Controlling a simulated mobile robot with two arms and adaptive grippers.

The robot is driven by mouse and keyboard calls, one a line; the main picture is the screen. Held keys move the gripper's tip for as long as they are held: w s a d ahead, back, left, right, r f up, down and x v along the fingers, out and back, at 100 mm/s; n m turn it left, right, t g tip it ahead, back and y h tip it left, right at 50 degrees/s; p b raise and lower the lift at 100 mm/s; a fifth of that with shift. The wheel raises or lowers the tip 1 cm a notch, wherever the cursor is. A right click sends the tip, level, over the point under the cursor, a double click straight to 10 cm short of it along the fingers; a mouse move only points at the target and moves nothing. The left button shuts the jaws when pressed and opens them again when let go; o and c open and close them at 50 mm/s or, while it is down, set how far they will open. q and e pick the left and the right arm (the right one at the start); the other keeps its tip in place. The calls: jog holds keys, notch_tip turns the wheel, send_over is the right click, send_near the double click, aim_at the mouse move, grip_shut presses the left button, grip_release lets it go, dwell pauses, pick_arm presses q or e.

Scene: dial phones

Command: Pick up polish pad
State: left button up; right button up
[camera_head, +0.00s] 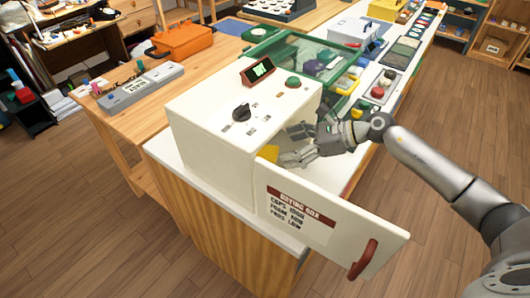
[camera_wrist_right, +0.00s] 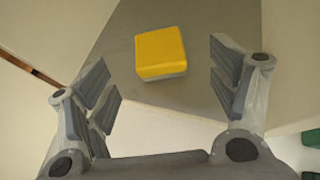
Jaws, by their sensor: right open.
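The polish pad looks like a small yellow block with a grey underside; in the right wrist view the yellow pad (camera_wrist_right: 161,53) lies on a grey floor, ahead of and between my open fingers. In the head view a yellow piece of it (camera_head: 268,153) shows at the opening of the white box (camera_head: 215,145). My right gripper (camera_head: 292,146) reaches into this opening from the right. In the right wrist view my right gripper (camera_wrist_right: 165,95) is open and empty, its fingertips apart from the pad. My left gripper is not in view.
The box door (camera_head: 330,215) with a red handle (camera_head: 363,260) stands open towards the front right, below my right arm. A green bin (camera_head: 290,50) with several items stands behind the box. An orange case (camera_head: 180,40) sits on the wooden table at left.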

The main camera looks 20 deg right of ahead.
aim_at(267, 151)
jog(key=shift+x, duration=0.75)
jog(key=shift+w+a+p, duration=0.15)
jog(key=shift+a+p, duration=0.25)
jog(key=p+x, duration=0.1)
jog(key=x, duration=0.2)
jog(key=shift+a+f, duration=0.15)
jog(key=shift+w+a+f, duration=0.25)
jog(key=shift+a+f, duration=0.05)
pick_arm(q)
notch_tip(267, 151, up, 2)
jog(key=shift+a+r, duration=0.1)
pick_arm(e)
jog(key=c, duration=1.2)
